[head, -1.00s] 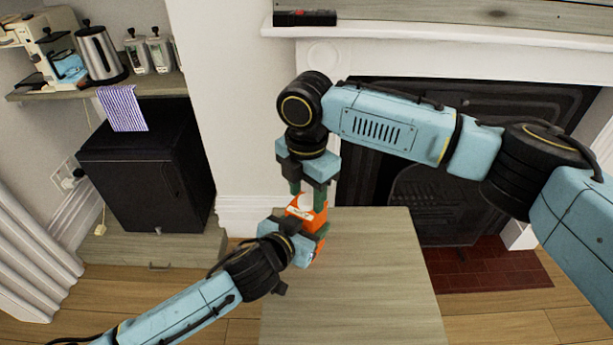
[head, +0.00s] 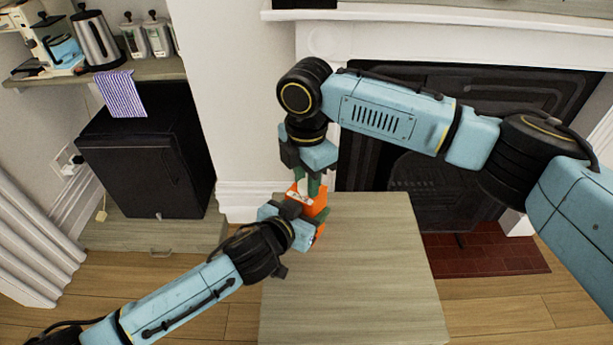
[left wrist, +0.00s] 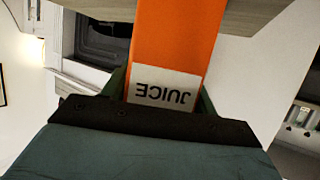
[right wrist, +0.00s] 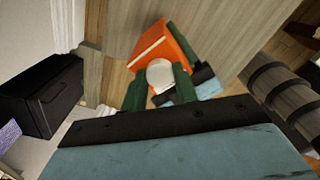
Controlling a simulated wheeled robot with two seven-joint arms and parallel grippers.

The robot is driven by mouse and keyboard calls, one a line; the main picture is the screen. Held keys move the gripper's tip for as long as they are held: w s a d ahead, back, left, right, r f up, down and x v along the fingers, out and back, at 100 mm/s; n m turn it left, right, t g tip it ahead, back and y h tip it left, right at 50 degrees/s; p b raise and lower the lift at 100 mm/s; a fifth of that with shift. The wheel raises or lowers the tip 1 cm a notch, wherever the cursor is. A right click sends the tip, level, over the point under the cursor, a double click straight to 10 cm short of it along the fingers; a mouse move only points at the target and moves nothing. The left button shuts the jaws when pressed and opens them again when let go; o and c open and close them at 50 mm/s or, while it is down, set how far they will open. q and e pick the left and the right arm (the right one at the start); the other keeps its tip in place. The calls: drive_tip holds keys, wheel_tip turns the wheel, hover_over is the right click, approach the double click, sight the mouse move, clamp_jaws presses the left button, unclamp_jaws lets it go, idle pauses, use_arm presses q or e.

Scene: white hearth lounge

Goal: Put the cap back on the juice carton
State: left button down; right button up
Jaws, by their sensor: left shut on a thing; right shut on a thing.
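The orange juice carton (head: 319,199) is held above the near-fireplace end of the table. My left gripper (head: 303,211) is shut on it. In the left wrist view the carton (left wrist: 175,35) fills the space between the fingers, its JUICE label upside down in the picture. My right gripper (head: 309,184) is over the carton, fingers downward. In the right wrist view its green fingers are shut on the round white cap (right wrist: 160,72), which overlaps the carton's top (right wrist: 163,45). I cannot tell whether the cap touches the carton. The fingers mostly hide the cap in the head view.
The wooden table (head: 350,285) is bare. A fireplace (head: 420,205) stands behind it, with a white mantel (head: 430,45) above. A black cabinet (head: 145,165) and a shelf with a kettle (head: 97,40) are at the left.

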drive_tip(key=o, duration=1.1)
drive_tip(key=shift+o, duration=0.2)
wheel_tip(320, 180, up, 12)
use_arm(q)
drive_tip(key=shift+c, duration=1.8)
unclamp_jaws()
